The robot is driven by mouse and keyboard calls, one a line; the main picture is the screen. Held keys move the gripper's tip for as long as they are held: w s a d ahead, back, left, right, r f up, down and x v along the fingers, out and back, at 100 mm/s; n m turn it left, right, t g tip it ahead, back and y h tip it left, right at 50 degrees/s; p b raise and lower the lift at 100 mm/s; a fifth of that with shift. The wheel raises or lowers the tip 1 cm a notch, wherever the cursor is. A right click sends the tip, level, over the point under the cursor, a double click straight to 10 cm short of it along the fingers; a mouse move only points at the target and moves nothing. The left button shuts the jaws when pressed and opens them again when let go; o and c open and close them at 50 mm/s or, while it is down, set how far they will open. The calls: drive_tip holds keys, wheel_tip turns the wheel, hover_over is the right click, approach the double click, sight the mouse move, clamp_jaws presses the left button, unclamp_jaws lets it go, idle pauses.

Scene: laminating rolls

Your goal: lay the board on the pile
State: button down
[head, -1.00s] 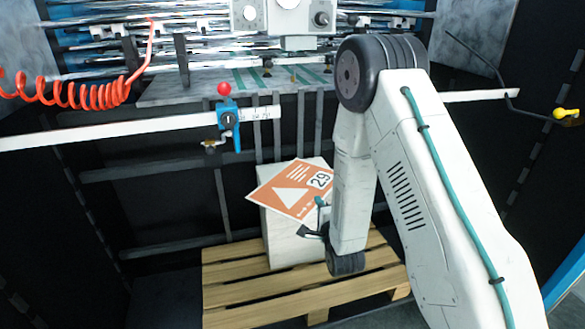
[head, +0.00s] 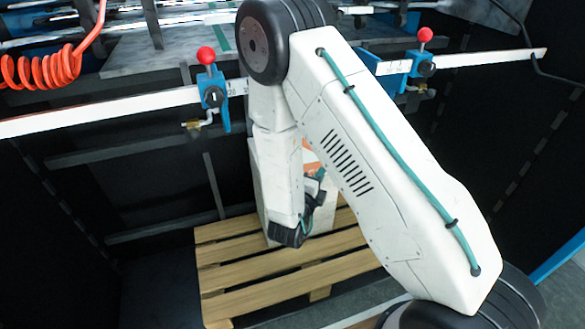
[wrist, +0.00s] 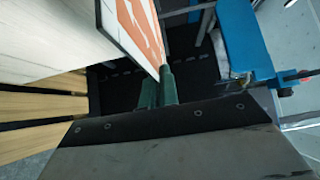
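The board (head: 311,156) is orange and white and mostly hidden behind my arm in the head view. In the wrist view the board (wrist: 133,22) shows its printed face steeply, with its near corner at my gripper's green fingers (wrist: 158,88). The fingers are close together and look shut on that corner. My gripper (head: 312,190) is at the right side of the pile in the head view. The pale pile (head: 258,185) stands on the pallet, partly covered by my arm. In the wrist view the pile (wrist: 45,35) is at upper left. Whether the board touches the pile's top is hidden.
The wooden pallet (head: 225,278) has bare slats in front of the pile. A white rail (head: 110,112) crosses behind, with blue clamps and red knobs (head: 207,56) on it. A blue clamp (wrist: 240,40) is close to the gripper in the wrist view. Dark machine walls flank the pallet.

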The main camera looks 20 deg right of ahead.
drive_tip(key=w+a, duration=0.1)
drive_tip(key=w, duration=0.1)
drive_tip(key=w+a, duration=0.2)
drive_tip(key=w, duration=0.1)
drive_tip(key=w+a+f, duration=0.1)
drive_tip(key=w+a, duration=0.1)
drive_tip(key=w, duration=0.1)
drive_tip(key=shift+a, duration=0.1)
drive_tip(key=shift+f, duration=1.7)
drive_tip(key=shift+s+f, duration=0.1)
drive_tip(key=shift+f, duration=0.05)
drive_tip(key=c, duration=1.7)
unclamp_jaws()
drive_tip(key=shift+c, duration=0.2)
drive_tip(key=shift+o, duration=0.3)
drive_tip(key=v, duration=1.2)
drive_tip(key=shift+r, duration=0.2)
